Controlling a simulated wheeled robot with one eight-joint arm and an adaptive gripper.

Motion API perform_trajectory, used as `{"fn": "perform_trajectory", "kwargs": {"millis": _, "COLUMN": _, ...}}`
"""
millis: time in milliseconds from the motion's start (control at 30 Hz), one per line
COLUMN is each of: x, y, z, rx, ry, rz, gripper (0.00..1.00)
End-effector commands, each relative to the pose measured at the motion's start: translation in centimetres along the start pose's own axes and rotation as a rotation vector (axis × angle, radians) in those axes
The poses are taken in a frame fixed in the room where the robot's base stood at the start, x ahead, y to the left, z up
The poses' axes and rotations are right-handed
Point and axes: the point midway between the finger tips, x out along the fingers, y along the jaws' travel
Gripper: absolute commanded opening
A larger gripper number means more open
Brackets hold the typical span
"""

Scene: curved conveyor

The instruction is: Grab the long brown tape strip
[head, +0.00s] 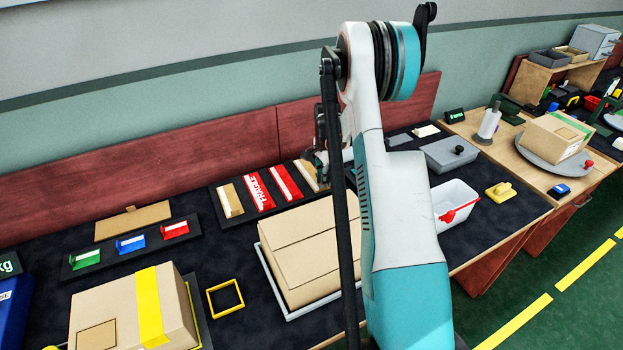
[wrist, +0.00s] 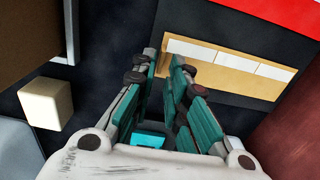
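The long brown tape strip (head: 308,176) lies on a dark board at the right end of a row of strips in the head view. In the wrist view the brown strip (wrist: 215,78) has white sections along it, and its near end is beside my fingertips. My gripper (wrist: 165,58) has its two green-padded fingers apart, with a narrow empty gap between them. In the head view my gripper (head: 320,160) is by the strip's far part, largely hidden behind my arm. I cannot tell whether a finger touches the strip.
Red strips (head: 259,191) and a shorter tan strip (head: 230,201) lie left of it. A carton (head: 305,250) stands in front. A beige block (wrist: 46,103) is left of my fingers in the wrist view. A reddish back panel (head: 140,180) bounds the table.

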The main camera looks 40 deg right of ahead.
Motion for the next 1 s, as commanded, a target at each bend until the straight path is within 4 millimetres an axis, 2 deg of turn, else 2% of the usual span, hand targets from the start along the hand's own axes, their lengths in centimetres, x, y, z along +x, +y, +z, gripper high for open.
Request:
{"fn": "perform_trajectory", "kwargs": {"millis": 33, "x": 1.2, "y": 0.1, "z": 0.0, "rx": 0.000, "ry": 0.000, "rz": 0.000, "gripper": 0.14}}
{"fn": "perform_trajectory", "kwargs": {"millis": 200, "x": 2.6, "y": 0.0, "z": 0.0, "rx": 0.000, "ry": 0.000, "rz": 0.000, "gripper": 0.14}}
{"fn": "perform_trajectory", "kwargs": {"millis": 367, "x": 2.5, "y": 0.1, "z": 0.0, "rx": 0.000, "ry": 0.000, "rz": 0.000, "gripper": 0.14}}
{"fn": "perform_trajectory", "kwargs": {"millis": 400, "x": 2.5, "y": 0.1, "z": 0.0, "rx": 0.000, "ry": 0.000, "rz": 0.000, "gripper": 0.12}}
{"fn": "perform_trajectory", "kwargs": {"millis": 467, "x": 2.5, "y": 0.1, "z": 0.0, "rx": 0.000, "ry": 0.000, "rz": 0.000, "gripper": 0.01}}
{"fn": "perform_trajectory", "kwargs": {"millis": 867, "x": 2.4, "y": 0.1, "z": 0.0, "rx": 0.000, "ry": 0.000, "rz": 0.000, "gripper": 0.00}}
{"fn": "perform_trajectory", "kwargs": {"millis": 1000, "x": 1.8, "y": 0.1, "z": 0.0, "rx": 0.000, "ry": 0.000, "rz": 0.000, "gripper": 0.00}}
